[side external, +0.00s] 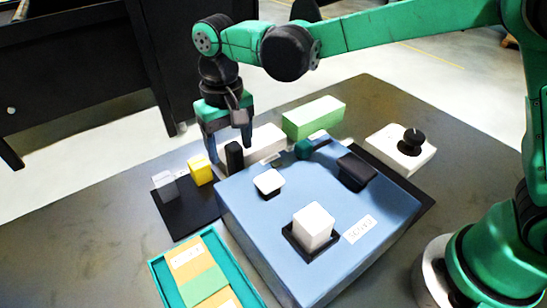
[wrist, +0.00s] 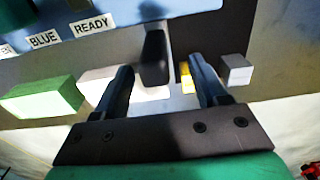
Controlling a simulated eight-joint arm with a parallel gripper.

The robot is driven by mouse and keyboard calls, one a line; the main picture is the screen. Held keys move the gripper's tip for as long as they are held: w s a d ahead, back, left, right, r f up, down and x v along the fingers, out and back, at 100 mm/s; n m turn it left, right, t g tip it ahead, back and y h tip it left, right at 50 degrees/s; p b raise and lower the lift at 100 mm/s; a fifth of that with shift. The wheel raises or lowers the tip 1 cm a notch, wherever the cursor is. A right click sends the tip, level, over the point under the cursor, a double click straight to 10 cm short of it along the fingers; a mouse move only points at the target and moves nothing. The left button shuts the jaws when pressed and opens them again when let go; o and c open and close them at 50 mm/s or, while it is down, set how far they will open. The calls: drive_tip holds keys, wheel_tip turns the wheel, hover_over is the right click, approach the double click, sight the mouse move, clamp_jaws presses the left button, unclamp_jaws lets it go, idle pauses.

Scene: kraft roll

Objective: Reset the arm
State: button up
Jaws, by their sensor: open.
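My gripper (side external: 230,147) is open and points down at the far left edge of the blue box (side external: 325,195). In the wrist view my gripper (wrist: 161,72) shows its two dark fingers spread apart. A small upright black block (side external: 234,156) stands near the fingers; in the wrist view the black block (wrist: 153,58) appears in the gap between them. Nothing appears gripped. I cannot tell whether either finger touches the black block.
A yellow block (side external: 200,171) and a grey block (side external: 165,185) stand left on a black mat (side external: 188,218). White (side external: 265,142) and green (side external: 313,117) blocks lie behind. A white cube (side external: 313,225) sits on the blue box. A teal tray (side external: 161,272) lies in front; a white block with a black knob (side external: 386,150) is right.

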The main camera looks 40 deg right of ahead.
drive_tip(key=shift+r, duration=1.25)
drive_tip(key=shift+s+d+r, duration=0.1)
drive_tip(key=shift+d+r, duration=0.15)
drive_tip(key=shift+d, duration=0.15)
drive_tip(key=s+d+r+t, duration=0.1)
drive_tip(key=d, duration=0.1)
drive_tip(key=s+d+r+t, duration=0.1)
drive_tip(key=d, duration=0.2)
drive_tip(key=s+d+r+t, duration=0.1)
drive_tip(key=d, duration=0.2)
drive_tip(key=shift+s+d+r+y, duration=0.15)
drive_tip(key=shift+s+d+y, duration=0.1)
drive_tip(key=shift+s+y, duration=0.15)
drive_tip(key=s+d+t, duration=0.1)
drive_tip(key=s+d, duration=0.1)
drive_tip(key=s+d+f+t, duration=0.1)
drive_tip(key=d, duration=0.1)
drive_tip(key=s+d+f+t, duration=0.1)
drive_tip(key=s+d, duration=0.1)
drive_tip(key=shift+s+d+t+h, duration=0.3)
drive_tip(key=shift+d+t, duration=0.05)
drive_tip(key=shift+t, duration=0.05)
drive_tip(key=shift+s+d+f, duration=0.15)
drive_tip(key=shift+s+d, duration=0.05)
drive_tip(key=shift+d, duration=0.1)
